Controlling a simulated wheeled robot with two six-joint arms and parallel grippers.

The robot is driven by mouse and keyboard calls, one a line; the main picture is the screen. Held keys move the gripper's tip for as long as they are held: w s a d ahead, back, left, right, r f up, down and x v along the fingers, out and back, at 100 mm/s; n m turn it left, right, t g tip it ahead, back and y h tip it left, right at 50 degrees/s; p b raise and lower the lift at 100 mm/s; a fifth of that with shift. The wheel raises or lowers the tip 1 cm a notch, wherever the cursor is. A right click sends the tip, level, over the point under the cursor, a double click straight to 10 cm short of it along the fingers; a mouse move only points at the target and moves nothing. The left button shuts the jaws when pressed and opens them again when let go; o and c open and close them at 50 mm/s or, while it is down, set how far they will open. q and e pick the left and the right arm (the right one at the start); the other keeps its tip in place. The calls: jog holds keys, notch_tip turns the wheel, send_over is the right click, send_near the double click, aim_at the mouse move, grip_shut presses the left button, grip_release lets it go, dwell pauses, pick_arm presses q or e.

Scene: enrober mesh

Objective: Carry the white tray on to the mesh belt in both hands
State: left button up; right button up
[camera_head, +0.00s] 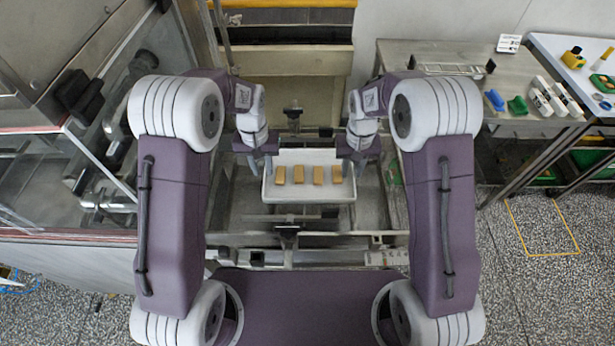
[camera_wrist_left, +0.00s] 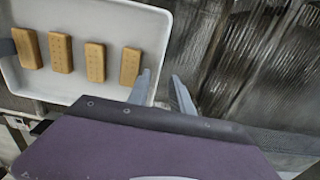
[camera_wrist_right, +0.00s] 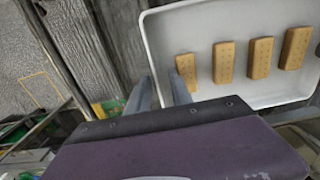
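The white tray (camera_head: 308,199) sits level in the middle of the head view, with several tan biscuits (camera_head: 299,174) in a row in it. My left gripper (camera_head: 260,165) is at the tray's left side. In the left wrist view its fingers (camera_wrist_left: 160,84) stand apart, one inside the rim and one outside. My right gripper (camera_head: 350,166) is at the right side. In the right wrist view its fingers (camera_wrist_right: 161,86) also stand apart on either side of the rim. I see no clear grip on either rim. The mesh belt is hard to make out.
A glass-sided machine (camera_head: 70,180) stands close on the left. A steel table (camera_head: 440,90) with coloured tools is at the right, beside a white-topped one (camera_head: 555,45). A metal frame (camera_head: 310,256) runs across in front of the tray. The speckled floor (camera_head: 545,300) at lower right is clear.

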pick_arm(q)
notch_tip(320, 180, up, 10)
jog(key=shift+r, duration=0.15)
pick_arm(e)
notch_tip(320, 180, up, 12)
dwell(0.4)
dwell(0.3)
